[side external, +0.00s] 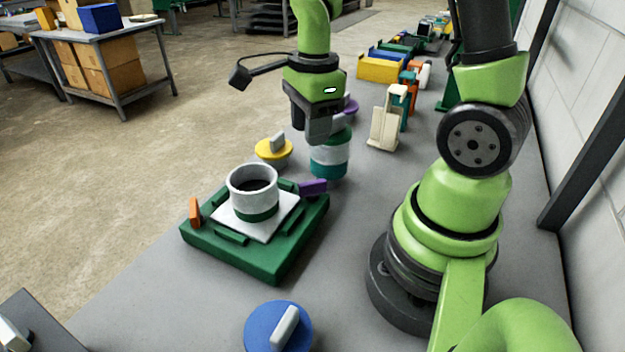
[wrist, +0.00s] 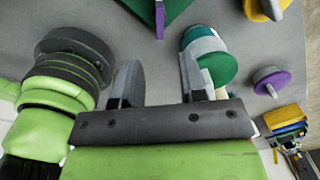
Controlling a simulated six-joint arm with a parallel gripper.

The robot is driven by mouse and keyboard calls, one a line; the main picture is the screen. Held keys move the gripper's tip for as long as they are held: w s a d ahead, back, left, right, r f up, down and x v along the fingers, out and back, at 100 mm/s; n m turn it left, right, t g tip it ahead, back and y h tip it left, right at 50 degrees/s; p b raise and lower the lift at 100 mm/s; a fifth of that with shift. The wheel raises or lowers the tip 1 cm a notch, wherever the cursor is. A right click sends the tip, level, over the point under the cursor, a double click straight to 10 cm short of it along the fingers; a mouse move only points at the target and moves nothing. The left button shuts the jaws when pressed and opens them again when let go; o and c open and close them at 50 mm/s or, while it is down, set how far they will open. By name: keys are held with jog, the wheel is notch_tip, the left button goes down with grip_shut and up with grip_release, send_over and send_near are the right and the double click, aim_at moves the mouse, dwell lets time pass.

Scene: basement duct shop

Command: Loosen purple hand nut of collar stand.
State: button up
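A round purple knob with a grey bar (wrist: 270,82) is on the grey bench at the right of the wrist view. In the side view this purple knob (side external: 351,106) shows partly behind my gripper. My gripper (side external: 318,138) points down over the bench, beside the top of a teal, white and green cylinder (side external: 330,158). In the wrist view my gripper (wrist: 160,84) is open, with bare bench between its fingers. The purple knob lies outside the right finger, past the cylinder (wrist: 215,62). I cannot tell which part is the collar stand.
A green base (side external: 270,262) holds a white ring (side external: 253,183), with an orange tab (side external: 195,211) and a purple tab (side external: 313,187). A yellow knob (side external: 273,152) and a blue knob (side external: 265,325) stand nearby. A cream bracket (side external: 385,130) and coloured bins (side external: 381,70) are farther back.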

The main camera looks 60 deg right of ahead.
aim_at(312, 182)
jog(key=f+m, duration=0.2)
jog(key=shift+d+f+g, duration=0.3)
jog(key=shift+d+f, duration=0.05)
notch_tip(312, 182, down, 9)
jog(key=shift+f, duration=0.1)
grip_shut()
